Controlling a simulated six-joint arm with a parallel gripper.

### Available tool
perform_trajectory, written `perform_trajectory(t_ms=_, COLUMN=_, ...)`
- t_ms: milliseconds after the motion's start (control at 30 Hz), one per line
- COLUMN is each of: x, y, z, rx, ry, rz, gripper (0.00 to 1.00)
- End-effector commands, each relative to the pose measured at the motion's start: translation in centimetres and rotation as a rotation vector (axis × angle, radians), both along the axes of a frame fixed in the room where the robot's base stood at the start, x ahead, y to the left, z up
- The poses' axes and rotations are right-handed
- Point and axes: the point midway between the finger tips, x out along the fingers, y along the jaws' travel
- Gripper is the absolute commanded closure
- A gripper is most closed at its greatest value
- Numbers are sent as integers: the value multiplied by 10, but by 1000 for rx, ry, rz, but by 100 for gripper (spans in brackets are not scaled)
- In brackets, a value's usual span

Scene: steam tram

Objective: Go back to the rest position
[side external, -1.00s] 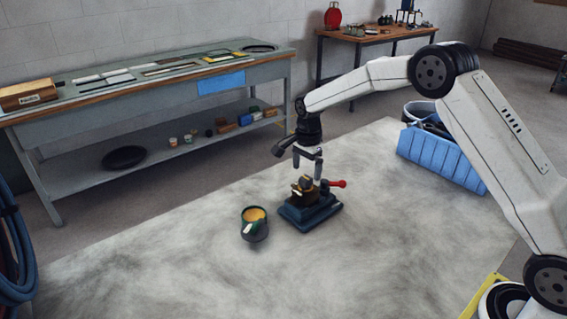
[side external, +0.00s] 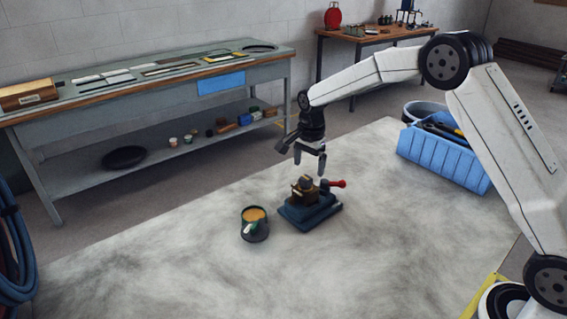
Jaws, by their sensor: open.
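My gripper (side external: 309,163) is open and empty. It hangs in the air above a blue-based device (side external: 311,213) with a brass-coloured part (side external: 303,190) on top and a red-knobbed handle (side external: 338,184) at its right. A gap shows between the fingertips and the brass part. A dark green cup (side external: 254,226) with orange-brown contents stands upright just left of the device on the pale work surface (side external: 160,262).
A blue bin (side external: 445,163) with dark tools stands at the right, below my arm. A grey workbench (side external: 140,85) runs along the wall, and a wooden table (side external: 365,38) stands behind. Blue hoses (side external: 18,250) hang at the left edge. The front of the surface is clear.

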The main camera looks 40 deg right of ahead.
Motion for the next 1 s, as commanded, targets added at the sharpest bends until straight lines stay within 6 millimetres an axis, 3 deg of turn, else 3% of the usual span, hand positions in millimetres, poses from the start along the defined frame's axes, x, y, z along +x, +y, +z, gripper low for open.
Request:
perform_trajectory(t_ms=467, x=-81, y=19, z=15, rx=-29, ry=-76, rz=503, gripper=3)
perform_trajectory(t_ms=1000, x=-207, y=35, z=11, rx=-117, ry=-158, rz=1128, gripper=3)
